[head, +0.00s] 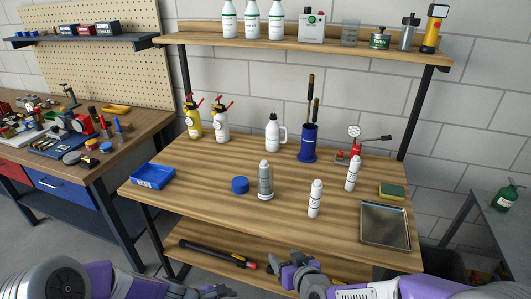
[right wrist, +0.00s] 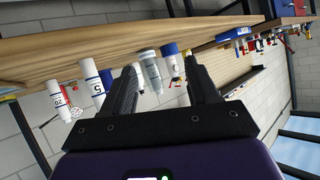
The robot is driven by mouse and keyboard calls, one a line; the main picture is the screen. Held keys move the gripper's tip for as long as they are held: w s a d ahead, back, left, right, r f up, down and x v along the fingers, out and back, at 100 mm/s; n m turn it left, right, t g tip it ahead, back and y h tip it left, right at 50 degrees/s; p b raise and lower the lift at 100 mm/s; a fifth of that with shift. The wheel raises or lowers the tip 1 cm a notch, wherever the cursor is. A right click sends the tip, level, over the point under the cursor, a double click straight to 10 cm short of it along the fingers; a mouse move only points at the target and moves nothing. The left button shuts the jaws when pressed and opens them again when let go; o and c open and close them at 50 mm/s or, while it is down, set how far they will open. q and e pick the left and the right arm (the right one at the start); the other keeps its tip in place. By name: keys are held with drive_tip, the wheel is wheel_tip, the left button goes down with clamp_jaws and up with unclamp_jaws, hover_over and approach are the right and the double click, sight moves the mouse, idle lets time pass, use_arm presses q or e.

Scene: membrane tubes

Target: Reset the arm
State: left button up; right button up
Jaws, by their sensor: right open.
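My right gripper (head: 290,272) is low in front of the workbench's near edge, apart from everything on the top. In the right wrist view its two dark fingers (right wrist: 160,66) are spread, with nothing held between them. My left gripper (head: 216,291) shows only partly at the bottom edge of the head view; its jaws are unclear. Two white tubes, one nearer (head: 315,200) and one farther (head: 353,174), stand upright on the bench. A grey clear housing (head: 265,182) stands left of them, beside a blue cap (head: 240,185).
The wooden bench (head: 200,180) also holds a blue tray (head: 153,177), a metal tray (head: 385,226), a sponge (head: 391,191), spray bottles (head: 220,122), a white jug (head: 272,133) and a blue holder (head: 308,143). A lower shelf (head: 190,232) carries a dark tool.

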wheel_tip(320, 180, down, 12)
drive_tip(key=s+d+m+g+h+p, duration=0.1)
drive_tip(key=s+d+m+g, duration=0.1)
drive_tip(key=s+d+g, duration=0.15)
use_arm(q)
drive_tip(key=s+d+f+m+g+y+p, duration=0.1)
drive_tip(key=s+f+m+y, duration=0.2)
drive_tip(key=s+f+m, duration=0.7)
wheel_tip(320, 180, down, 4)
drive_tip(key=m, duration=0.5)
drive_tip(key=shift+s+r+p, duration=0.15)
drive_tip(key=shift+s+p, duration=0.2)
drive_tip(key=shift+p, duration=0.05)
use_arm(e)
drive_tip(key=s+f+m+g, duration=0.3)
drive_tip(key=s+f+g, duration=0.4)
drive_tip(key=s+f, duration=0.8)
drive_tip(key=shift+s+d+f+m, duration=0.2)
drive_tip(key=shift+s+d+m, duration=0.1)
drive_tip(key=shift+d+m, duration=0.1)
